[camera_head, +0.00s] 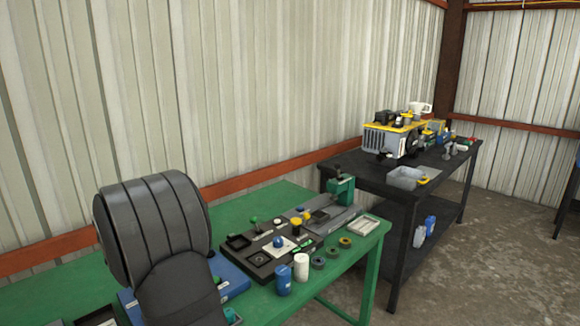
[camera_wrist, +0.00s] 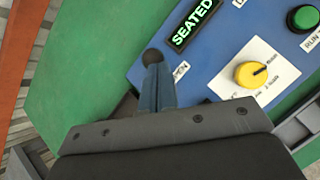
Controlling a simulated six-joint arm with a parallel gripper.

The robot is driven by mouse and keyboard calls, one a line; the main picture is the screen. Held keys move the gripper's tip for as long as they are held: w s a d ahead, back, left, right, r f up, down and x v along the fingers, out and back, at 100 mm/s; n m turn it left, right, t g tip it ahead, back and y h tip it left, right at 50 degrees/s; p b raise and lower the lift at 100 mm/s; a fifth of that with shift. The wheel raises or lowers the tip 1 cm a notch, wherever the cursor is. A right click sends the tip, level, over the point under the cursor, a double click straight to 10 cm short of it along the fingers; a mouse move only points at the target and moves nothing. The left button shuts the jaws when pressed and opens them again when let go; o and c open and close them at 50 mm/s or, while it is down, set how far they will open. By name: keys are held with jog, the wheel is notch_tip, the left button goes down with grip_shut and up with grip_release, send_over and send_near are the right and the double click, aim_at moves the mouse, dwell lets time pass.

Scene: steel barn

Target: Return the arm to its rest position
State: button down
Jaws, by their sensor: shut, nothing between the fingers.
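My gripper (camera_wrist: 158,88) shows in the wrist view, its narrow blue-grey fingers closed together with nothing between them. A black ball knob (camera_wrist: 152,57) appears just beyond the fingertips; I cannot tell whether they touch. Beside it is a blue panel (camera_wrist: 215,72) with a lit green "SEATED" display (camera_wrist: 193,25), a yellow rotary knob (camera_wrist: 250,74) and a green button (camera_wrist: 304,18). In the head view my dark grey arm fills the lower left and hides much of the blue panel (camera_head: 233,278). My gripper is hidden there.
The green table (camera_head: 345,262) holds a black parts tray (camera_head: 262,270), a blue cylinder (camera_head: 283,279), a white cylinder (camera_head: 301,267) and a green press (camera_head: 341,190) right of my arm. A dark table (camera_head: 385,181) with a yellow-topped machine (camera_head: 392,139) stands farther right. The corrugated wall runs behind.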

jog(key=w+d+v, duration=0.1)
jog(key=d+v, duration=0.2)
jog(key=v, duration=1)
jog(key=a+x, duration=0.1)
jog(key=x, duration=0.3)
jog(key=s+x, duration=0.1)
jog(key=x, duration=0.4)
jog(key=a+x, duration=0.1)
jog(key=x, duration=0.4)
jog(key=shift+s+a+f, duration=0.35)
jog(key=shift+a, duration=0.05)
jog(key=s+a, duration=0.3)
jog(key=shift+s+a, duration=0.3)
jog(key=shift+s+a+f+n+t+h, duration=0.15)
jog(key=shift+s+a+n+t+h, duration=0.15)
jog(key=shift+s+a+t+h, duration=0.15)
